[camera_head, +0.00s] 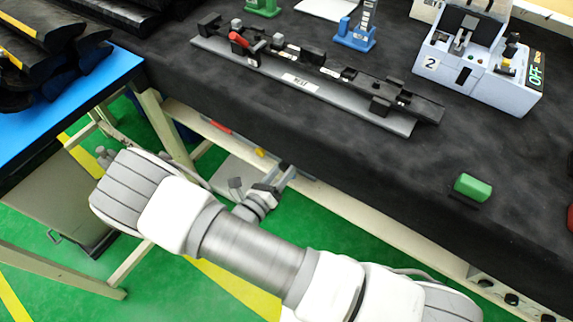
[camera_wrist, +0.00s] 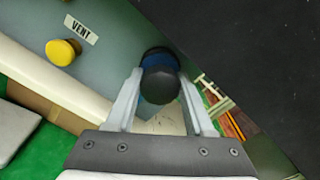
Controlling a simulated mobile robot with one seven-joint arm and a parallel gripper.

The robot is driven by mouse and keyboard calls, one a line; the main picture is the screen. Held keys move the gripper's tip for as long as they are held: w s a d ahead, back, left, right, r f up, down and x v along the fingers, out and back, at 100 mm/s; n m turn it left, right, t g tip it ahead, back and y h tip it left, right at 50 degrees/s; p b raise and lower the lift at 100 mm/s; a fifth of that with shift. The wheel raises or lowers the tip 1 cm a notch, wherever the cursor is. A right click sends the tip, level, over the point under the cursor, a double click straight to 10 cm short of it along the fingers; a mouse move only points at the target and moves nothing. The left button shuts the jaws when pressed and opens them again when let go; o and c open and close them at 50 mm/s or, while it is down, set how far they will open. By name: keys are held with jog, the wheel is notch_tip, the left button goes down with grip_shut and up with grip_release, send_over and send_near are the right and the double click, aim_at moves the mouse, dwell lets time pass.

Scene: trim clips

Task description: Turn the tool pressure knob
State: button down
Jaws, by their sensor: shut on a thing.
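A dark round knob with a blue base (camera_wrist: 160,82) sits on a grey panel under the table's edge in the wrist view. My gripper (camera_wrist: 161,90) is shut on this knob, with one finger on each side of it. No label for this knob can be read. In the head view my gripper (camera_head: 283,174) is below the table's front edge, and the knob cannot be made out there.
A yellow knob (camera_wrist: 62,52) beside a VENT label (camera_wrist: 80,30) is left of my gripper. The black table top (camera_head: 400,150) overhangs close by. On it lie a long grey fixture (camera_head: 300,83), a green block (camera_head: 472,187) and a numbered machine (camera_head: 480,70).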

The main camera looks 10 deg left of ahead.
jog(key=shift+f, duration=0.1)
jog(key=shift+c, duration=1.4)
grip_release()
jog(key=p+v, duration=0.1)
jog(key=v, duration=1.6)
jog(key=shift+s, duration=0.25)
jog(key=shift+a, duration=0.15)
